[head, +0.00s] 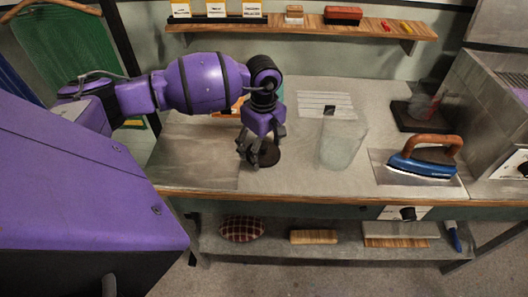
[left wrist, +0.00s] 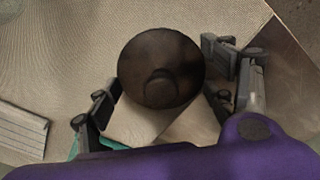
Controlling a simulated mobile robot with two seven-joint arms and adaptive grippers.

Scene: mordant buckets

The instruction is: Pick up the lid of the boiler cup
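The lid is a dark brown disc with a round knob in its middle. In the head view the lid (head: 268,155) lies on the worktop, left of a translucent cup (head: 343,145). My left gripper (head: 254,158) points down over it and hides part of it. In the left wrist view the lid (left wrist: 161,68) sits between the two spread fingers of my left gripper (left wrist: 163,93). The fingers are apart and I see no grip on the knob; whether they touch the rim cannot be told. My right gripper is not in view.
A blue iron (head: 423,158) with a wooden handle stands on a metal plate at the right. A striped white panel (head: 323,100) lies behind the cup. A wall shelf (head: 300,27) runs above, and a low shelf (head: 280,248) holds a checked cushion (head: 242,229).

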